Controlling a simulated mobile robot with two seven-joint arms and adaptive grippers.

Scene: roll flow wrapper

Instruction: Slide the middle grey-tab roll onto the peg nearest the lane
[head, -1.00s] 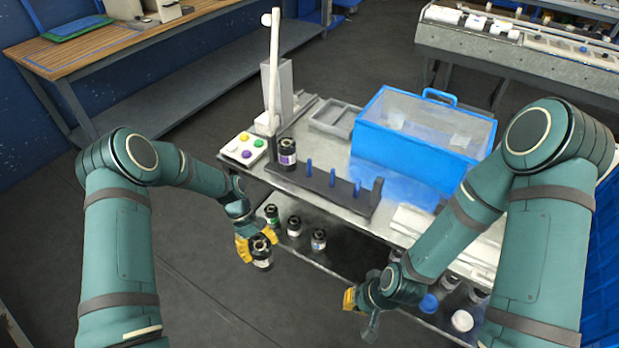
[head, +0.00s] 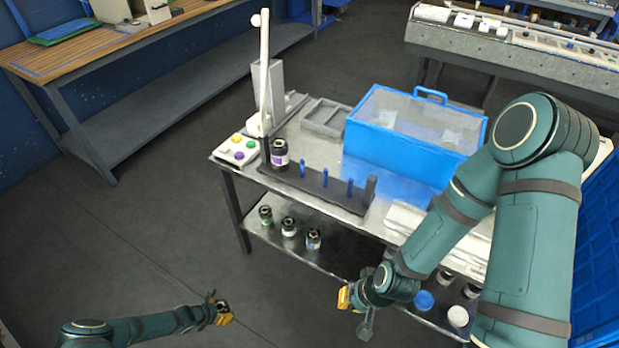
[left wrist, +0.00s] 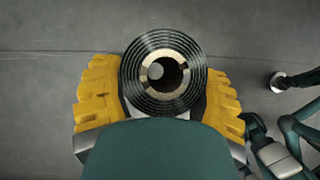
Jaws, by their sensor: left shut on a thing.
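My left gripper (head: 220,313) is at the lower left of the head view, out over the floor and away from the cart. It is shut on a dark roll (left wrist: 146,98), which the left wrist view shows end-on between the yellow fingers, its core hole open. The held roll's tab is hidden. A peg rack (head: 335,196) on the cart top has several blue pegs (head: 325,177); a dark roll (head: 280,155) stands at its left end, and the other pegs are bare. My right gripper (head: 345,298) is beside the cart's lower front; its opening is unclear.
Several dark rolls (head: 289,228) stand on the cart's lower shelf. A button box (head: 237,150) and a white upright lever (head: 264,70) are left of the rack. A blue clear-topped bin (head: 410,148) stands behind it. The floor around my left gripper is clear.

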